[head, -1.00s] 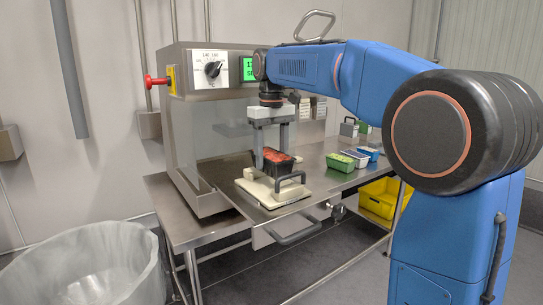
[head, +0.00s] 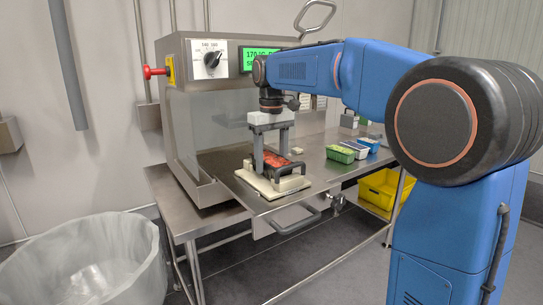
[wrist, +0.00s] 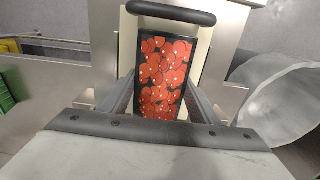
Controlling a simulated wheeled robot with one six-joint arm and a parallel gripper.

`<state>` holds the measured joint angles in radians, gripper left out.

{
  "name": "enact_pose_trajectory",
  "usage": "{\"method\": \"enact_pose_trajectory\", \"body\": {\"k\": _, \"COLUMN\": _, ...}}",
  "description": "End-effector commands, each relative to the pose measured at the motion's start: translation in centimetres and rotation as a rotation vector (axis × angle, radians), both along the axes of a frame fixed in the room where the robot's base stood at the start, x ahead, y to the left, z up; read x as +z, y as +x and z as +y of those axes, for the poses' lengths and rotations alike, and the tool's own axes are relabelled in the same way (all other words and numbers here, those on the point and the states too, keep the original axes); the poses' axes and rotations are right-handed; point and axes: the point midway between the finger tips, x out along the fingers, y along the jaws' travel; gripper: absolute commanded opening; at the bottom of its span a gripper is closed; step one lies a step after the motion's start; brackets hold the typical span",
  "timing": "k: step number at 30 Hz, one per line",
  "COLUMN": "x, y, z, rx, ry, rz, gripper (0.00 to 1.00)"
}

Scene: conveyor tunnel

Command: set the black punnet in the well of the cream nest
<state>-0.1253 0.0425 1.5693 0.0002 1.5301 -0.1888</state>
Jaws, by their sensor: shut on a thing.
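The black punnet (head: 279,161), filled with red fruit, is between the fingers of my gripper (head: 271,164), which is shut on it. In the wrist view the punnet (wrist: 160,75) shows from above, its black rim around the red fruit, with a finger on each side. The cream nest (head: 256,184) lies under the punnet on the steel table, with a black handle across its front. The punnet sits low and level over the nest, its lower walls mostly hidden. I cannot tell whether its base touches the well floor. The nest (wrist: 127,42) shows as cream strips beside the punnet.
The steel machine (head: 215,110) with a dial and green screen stands behind and left of the nest. Green (head: 340,154) and blue (head: 369,144) punnets stand at the right of the table. A lined bin (head: 85,260) is at lower left, a yellow crate (head: 383,190) below the table.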

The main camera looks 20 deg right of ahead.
Motion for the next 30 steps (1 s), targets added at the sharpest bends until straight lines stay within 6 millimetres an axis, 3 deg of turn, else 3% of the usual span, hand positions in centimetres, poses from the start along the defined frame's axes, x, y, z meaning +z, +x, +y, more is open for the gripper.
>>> {"method": "enact_pose_trajectory", "body": {"k": 5, "x": -0.1, "y": 0.0, "z": 0.0, "rx": 0.0, "ry": 0.0, "rz": 0.0, "gripper": 0.16}}
{"method": "enact_pose_trajectory", "body": {"k": 6, "x": -0.1, "y": 0.0, "z": 0.0, "rx": 0.0, "ry": 0.0, "rz": 0.0, "gripper": 0.58}}
{"method": "enact_pose_trajectory", "body": {"k": 9, "x": -0.1, "y": 0.0, "z": 0.0, "rx": 0.0, "ry": 0.0, "rz": 0.0, "gripper": 0.78}}
{"method": "enact_pose_trajectory", "body": {"k": 20, "x": 0.2, "y": 0.0, "z": 0.0, "rx": 0.0, "ry": 0.0, "rz": 0.0, "gripper": 0.78}}
{"method": "enact_pose_trajectory", "body": {"k": 25, "x": 2.2, "y": 0.1, "z": 0.0, "rx": 0.0, "ry": 0.001, "rz": -0.002, "gripper": 0.78}}
{"method": "enact_pose_trajectory", "body": {"k": 30, "x": 5.6, "y": 0.1, "z": 0.0, "rx": 0.0, "ry": 0.0, "rz": -0.003, "gripper": 0.78}}
